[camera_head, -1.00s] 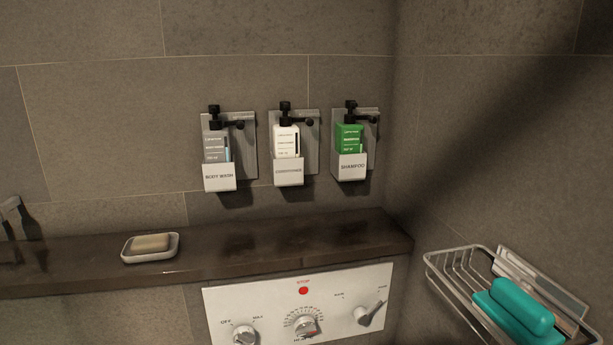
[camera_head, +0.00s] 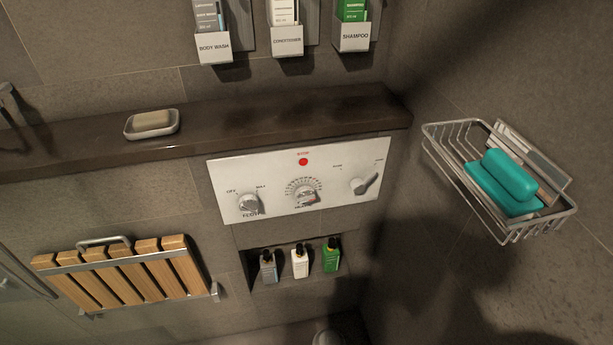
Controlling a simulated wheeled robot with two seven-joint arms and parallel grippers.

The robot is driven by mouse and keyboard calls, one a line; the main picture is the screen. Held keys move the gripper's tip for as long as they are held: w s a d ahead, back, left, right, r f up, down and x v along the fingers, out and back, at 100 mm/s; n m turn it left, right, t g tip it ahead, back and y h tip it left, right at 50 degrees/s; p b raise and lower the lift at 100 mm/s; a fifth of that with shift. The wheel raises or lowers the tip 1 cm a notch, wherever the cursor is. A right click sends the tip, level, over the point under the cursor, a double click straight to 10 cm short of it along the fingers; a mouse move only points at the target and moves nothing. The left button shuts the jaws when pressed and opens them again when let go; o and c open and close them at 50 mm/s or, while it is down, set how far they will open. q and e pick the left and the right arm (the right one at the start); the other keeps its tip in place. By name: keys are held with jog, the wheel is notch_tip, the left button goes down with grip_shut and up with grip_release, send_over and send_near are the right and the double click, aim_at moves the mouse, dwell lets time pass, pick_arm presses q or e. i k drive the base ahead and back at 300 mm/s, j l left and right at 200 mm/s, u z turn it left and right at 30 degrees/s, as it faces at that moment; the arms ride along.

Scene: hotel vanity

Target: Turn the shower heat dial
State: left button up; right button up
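The shower control panel (camera_head: 280,205) is a white plate on the back wall, under the dark shelf. The heat dial (camera_head: 305,197) is the middle knob, with a scale of tick marks arched above it. A knob marked flow (camera_head: 248,204) is at its left, and a lever-like knob (camera_head: 364,184) is at its right. A red button (camera_head: 303,161) labelled stop sits above the heat dial. Neither of my grippers shows in the head view.
A dark shelf (camera_head: 240,130) with a soap dish (camera_head: 150,133) juts out above the panel. A wire basket (camera_head: 437,160) holding a teal object (camera_head: 508,175) sticks out at the right. A slatted wooden seat (camera_head: 125,272) is at lower left. Small bottles (camera_head: 300,261) stand in a niche below.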

aim_at(305, 194)
jog(key=k+u, duration=0.4)
jog(key=k, duration=1.55)
jog(key=i, duration=2.55)
